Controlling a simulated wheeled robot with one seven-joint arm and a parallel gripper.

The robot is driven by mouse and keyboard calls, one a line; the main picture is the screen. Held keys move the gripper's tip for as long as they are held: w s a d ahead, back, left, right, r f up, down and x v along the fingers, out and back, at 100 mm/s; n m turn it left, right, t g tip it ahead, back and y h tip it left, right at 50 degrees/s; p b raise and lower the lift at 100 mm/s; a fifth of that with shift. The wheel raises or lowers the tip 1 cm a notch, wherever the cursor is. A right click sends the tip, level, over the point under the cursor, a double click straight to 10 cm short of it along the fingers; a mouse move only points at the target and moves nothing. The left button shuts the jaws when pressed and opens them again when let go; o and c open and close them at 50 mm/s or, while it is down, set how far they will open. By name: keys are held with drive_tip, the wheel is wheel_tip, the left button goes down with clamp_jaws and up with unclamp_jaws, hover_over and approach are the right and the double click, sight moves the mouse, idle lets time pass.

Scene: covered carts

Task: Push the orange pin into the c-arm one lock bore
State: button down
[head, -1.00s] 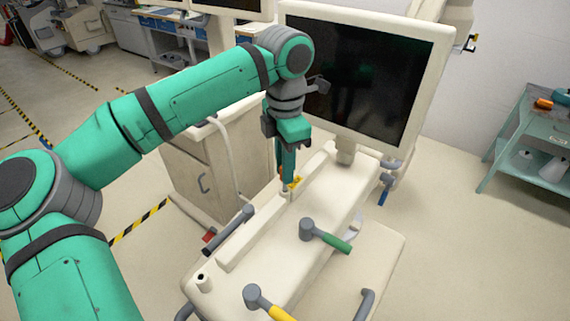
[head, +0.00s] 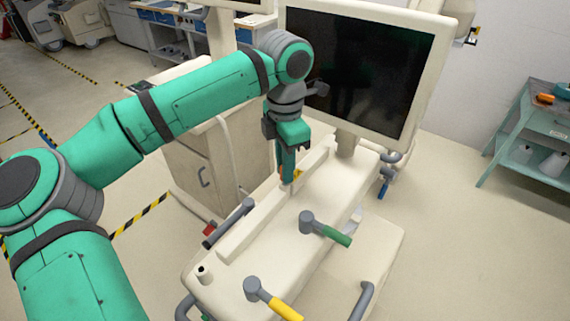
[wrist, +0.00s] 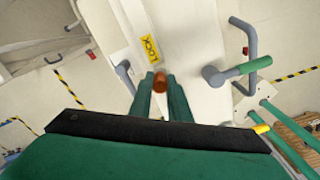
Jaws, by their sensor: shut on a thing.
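The orange pin (wrist: 160,82) shows between my fingertips in the wrist view, its round end towards the camera. My gripper (head: 287,180) is shut on it and points down at the cart's raised left ledge. The yellow lock label (wrist: 149,48) lies on the pale cart top just beyond the pin, and it also shows beside my fingers in the head view (head: 297,174). The lock bore is hidden below my fingers and the pin. I cannot tell how deep the pin's lower end sits.
The cart top (head: 290,222) carries a green-handled lever (head: 325,229) and a yellow-handled lever (head: 271,298). A large dark screen (head: 366,72) stands behind my gripper. A short post with a dark hole (head: 204,274) is at the cart's near left corner. A teal side table (head: 540,125) is far right.

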drive_tip(key=shift+f, duration=0.75)
drive_tip(key=c, duration=1.6)
unclamp_jaws()
wheel_tip(320, 180, up, 11)
drive_tip(key=shift+f, duration=0.1)
